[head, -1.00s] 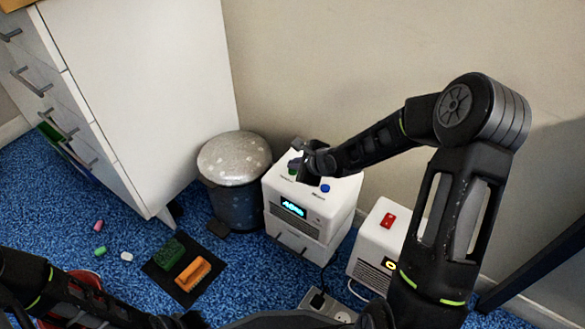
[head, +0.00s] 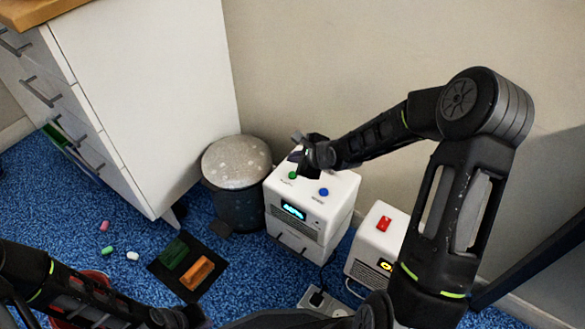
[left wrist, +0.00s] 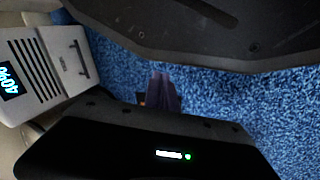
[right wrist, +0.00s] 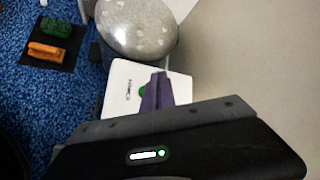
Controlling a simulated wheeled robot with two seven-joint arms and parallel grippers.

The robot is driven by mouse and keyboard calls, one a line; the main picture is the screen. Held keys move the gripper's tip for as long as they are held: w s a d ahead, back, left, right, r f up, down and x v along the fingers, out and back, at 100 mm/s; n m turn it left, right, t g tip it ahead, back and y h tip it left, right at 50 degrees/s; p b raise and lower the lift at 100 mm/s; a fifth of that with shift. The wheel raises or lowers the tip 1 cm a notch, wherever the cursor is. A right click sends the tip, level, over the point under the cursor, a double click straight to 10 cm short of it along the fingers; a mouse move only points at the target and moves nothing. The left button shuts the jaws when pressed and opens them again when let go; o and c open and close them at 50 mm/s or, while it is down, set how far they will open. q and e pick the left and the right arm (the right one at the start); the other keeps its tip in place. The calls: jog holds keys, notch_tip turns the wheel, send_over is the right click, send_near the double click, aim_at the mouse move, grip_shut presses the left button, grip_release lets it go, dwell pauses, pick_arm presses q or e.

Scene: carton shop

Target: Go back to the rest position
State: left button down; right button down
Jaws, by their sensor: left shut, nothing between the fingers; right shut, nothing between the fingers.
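My right gripper (head: 303,148) is shut and empty. In the head view it hovers at the back of the top of a white box (head: 308,205) with a lit display, behind a green button (head: 292,175) and a blue button (head: 323,192). In the right wrist view its closed purple fingers (right wrist: 158,92) overlap the box top beside the green button. My left arm comes in low at the left of the head view, its fingertips not clearly visible there. In the left wrist view my left gripper (left wrist: 163,92) is shut and empty above the blue carpet.
A grey lidded bin (head: 237,170) stands left of the box, beside a white drawer cabinet (head: 140,100). A second white box (head: 378,240) with a red switch stands right. A dark mat (head: 165,272) holds a green block (head: 174,253) and an orange block (head: 196,273). Small capsule-shaped pieces lie left.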

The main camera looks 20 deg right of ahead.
pick_arm(q)
jog(key=shift+r+p, duration=0.35)
jog(key=shift+r, duration=0.35)
pick_arm(e)
jog(key=shift+r, duration=0.75)
pick_arm(q)
jog(key=shift+s, duration=0.1)
